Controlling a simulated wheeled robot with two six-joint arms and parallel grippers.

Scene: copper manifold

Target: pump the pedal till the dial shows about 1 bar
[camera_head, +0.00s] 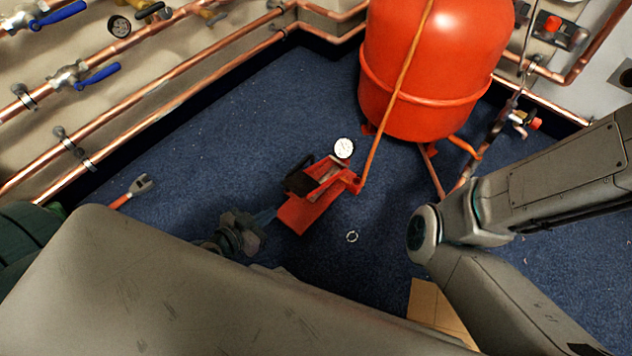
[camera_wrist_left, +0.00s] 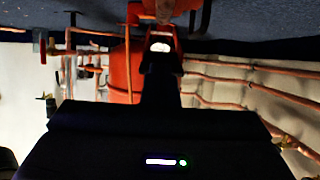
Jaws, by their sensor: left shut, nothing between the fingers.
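The red foot pump (camera_head: 303,212) stands on the blue floor in the middle of the head view. Its dark pedal (camera_head: 299,181) is on its left side. The round white dial (camera_head: 344,148) sits at its far end; its needle is too small to read. My left gripper (camera_head: 264,216) is shut and empty, low beside the near left side of the pump; I cannot tell whether it touches it. My right arm shows at the right, but its gripper is out of view. The left wrist view is dark and appears upside down.
A large red tank (camera_head: 430,60) stands behind the pump, joined to it by an orange hose (camera_head: 385,118). Copper pipes with blue-handled valves (camera_head: 98,76) line the left wall. A red-handled tool (camera_head: 131,192) and a small ring (camera_head: 352,237) lie on the floor.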

